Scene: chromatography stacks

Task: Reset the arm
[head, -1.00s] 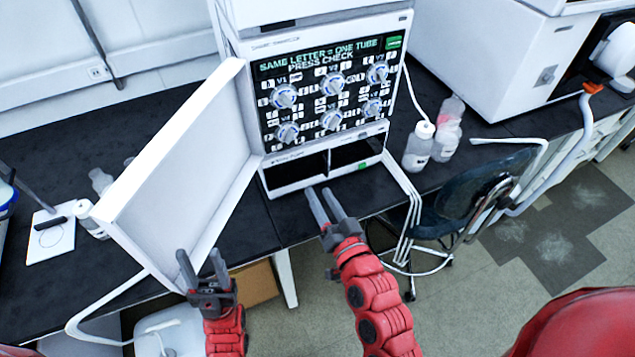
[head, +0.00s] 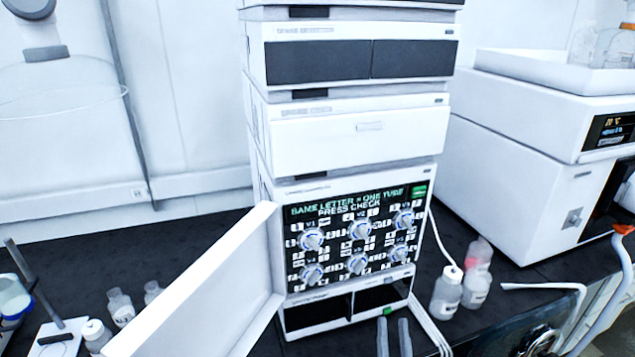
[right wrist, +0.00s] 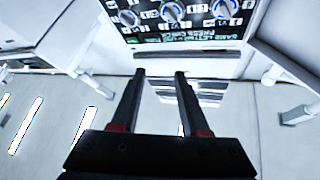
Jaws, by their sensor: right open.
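My right gripper (head: 394,325) shows only its two grey fingers at the bottom edge of the head view, in front of the lower right of the chromatography stack (head: 362,140). In the right wrist view the same gripper (right wrist: 160,75) has its fingers apart with nothing between them. The stack's valve panel (head: 355,235) carries several round knobs and a screen reading "SAME LETTER = ONE TUBE PRESS CHECK". A green button (head: 419,191) sits at its upper right. The panel also shows in the right wrist view (right wrist: 180,30). My left gripper is outside the head view.
An open white door (head: 205,290) stands out to the left of the stack. Bottles (head: 447,293) stand on the dark bench to its right, and more bottles (head: 120,307) at the left. A large white instrument (head: 520,170) fills the right side.

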